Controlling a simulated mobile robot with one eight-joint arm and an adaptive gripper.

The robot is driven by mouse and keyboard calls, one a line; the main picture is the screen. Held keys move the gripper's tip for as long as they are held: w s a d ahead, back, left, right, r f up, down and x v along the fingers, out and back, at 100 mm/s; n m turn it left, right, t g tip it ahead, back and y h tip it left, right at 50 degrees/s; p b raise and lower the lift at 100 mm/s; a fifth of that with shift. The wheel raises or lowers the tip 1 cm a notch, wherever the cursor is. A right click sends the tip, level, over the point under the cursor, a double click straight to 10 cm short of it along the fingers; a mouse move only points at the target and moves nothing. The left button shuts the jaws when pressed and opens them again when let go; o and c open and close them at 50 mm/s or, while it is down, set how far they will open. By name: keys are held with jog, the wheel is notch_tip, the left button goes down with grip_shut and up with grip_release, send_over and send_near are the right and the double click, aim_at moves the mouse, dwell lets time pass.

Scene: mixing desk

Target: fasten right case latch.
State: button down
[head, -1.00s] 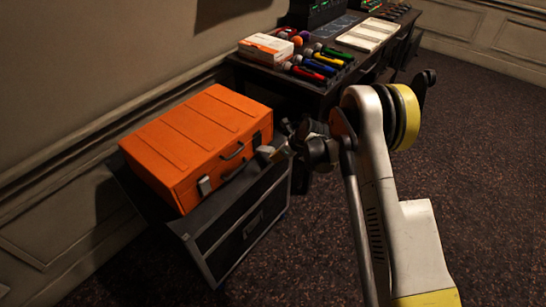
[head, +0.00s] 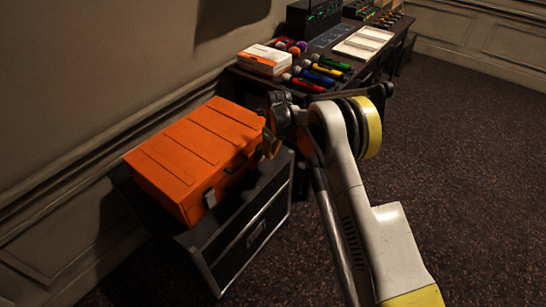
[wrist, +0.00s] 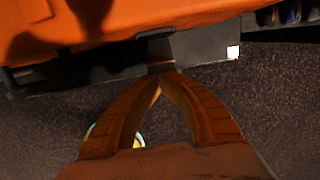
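The orange case (head: 190,150) lies with its lid down on a dark cabinet. Its left latch (head: 210,198) is a grey tab on the front face, and the handle (head: 237,163) is to its right. My gripper (head: 270,146) is at the right end of the front face and hides the right latch in the head view. In the wrist view the case (wrist: 130,20) fills the top, with a dark latch piece (wrist: 160,48) on its edge. My gripper's fingertips (wrist: 160,76) meet just below that latch, touching or very close; I cannot tell which.
The dark cabinet (head: 245,235) stands against the wall. Behind it is a desk with a white and orange box (head: 264,60), several coloured microphones (head: 318,76) and a pale panel (head: 362,43). The carpet (head: 450,150) at right is clear.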

jog(key=shift+w+a+r, duration=0.3)
jog(key=shift+a, duration=0.15)
jog(key=shift+r, duration=0.15)
jog(key=shift+r+p, duration=0.35)
jog(key=shift+r, duration=0.35)
jog(key=shift+d, duration=0.1)
